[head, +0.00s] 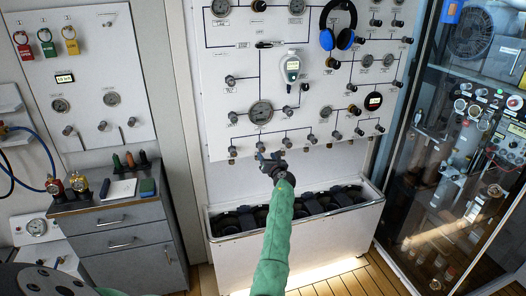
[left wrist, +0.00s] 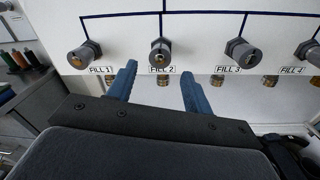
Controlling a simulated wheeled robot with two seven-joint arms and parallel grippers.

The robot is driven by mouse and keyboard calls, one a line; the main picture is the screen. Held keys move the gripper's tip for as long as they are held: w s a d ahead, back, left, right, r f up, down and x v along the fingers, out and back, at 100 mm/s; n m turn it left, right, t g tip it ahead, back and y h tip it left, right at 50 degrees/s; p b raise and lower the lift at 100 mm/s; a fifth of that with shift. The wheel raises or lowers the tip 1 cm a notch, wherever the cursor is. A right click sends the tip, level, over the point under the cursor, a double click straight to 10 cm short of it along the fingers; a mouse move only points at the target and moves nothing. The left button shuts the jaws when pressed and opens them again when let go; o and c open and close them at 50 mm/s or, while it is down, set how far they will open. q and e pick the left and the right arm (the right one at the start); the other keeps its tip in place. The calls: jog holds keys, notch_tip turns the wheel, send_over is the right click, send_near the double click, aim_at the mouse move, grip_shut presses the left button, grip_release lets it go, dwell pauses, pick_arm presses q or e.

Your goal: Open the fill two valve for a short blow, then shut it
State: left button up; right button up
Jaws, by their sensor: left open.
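The fill two valve (left wrist: 161,54) is a dark knob above its FILL 2 label (left wrist: 162,70) in the left wrist view. My left gripper (left wrist: 157,80) is open, with blue fingers just below and to either side of this knob, apart from it. In the head view my left gripper (head: 270,158) is at the lower edge of the white fill panel (head: 222,105), on a green-sleeved arm. It is small there, and I cannot tell its exact gap to the valve. My right gripper is not in view.
FILL 1 knob (left wrist: 84,55) and FILL 3 knob (left wrist: 242,54) stand close on either side. Brass fittings hang under the panel. A white trough (head: 230,245) with dark round wells stands below. A grey cabinet (head: 115,228) is left, a glass-fronted cabinet (head: 430,180) right.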

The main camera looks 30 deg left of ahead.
aim_at(262, 150)
pick_arm(q)
jog(key=shift+p+x, duration=0.6)
jog(key=shift+x, duration=2.2)
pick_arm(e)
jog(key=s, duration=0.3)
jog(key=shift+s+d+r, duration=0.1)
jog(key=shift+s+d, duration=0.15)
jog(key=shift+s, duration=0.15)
pick_arm(q)
jog(key=c, duration=1)
